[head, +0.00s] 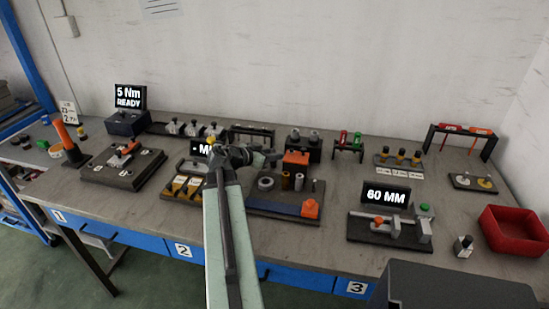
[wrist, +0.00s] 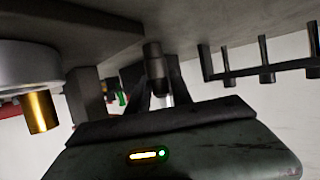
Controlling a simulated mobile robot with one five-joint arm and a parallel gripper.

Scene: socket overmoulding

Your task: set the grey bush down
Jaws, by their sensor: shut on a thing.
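My gripper (head: 268,157) is over the middle of the bench, at the back of the dark tray with a blue front strip (head: 278,206). In the wrist view its dark jaws (wrist: 157,92) are shut on the grey bush (wrist: 153,58), a short dark grey cylinder. In the head view I cannot make out the held bush against the gripper. The tray carries a grey ring (head: 266,183), a brass-coloured bush (head: 285,180) and a grey cylinder (head: 299,182). The wrist picture appears upside down, and I cannot tell whether the bush touches a surface.
An orange block (head: 296,158) stands close to the right of my gripper. A display reading 60 MM (head: 386,195) and a red bin (head: 515,230) are further right. A rack with several dark posts (wrist: 265,70) shows in the wrist view. Bare bench lies right of the tray.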

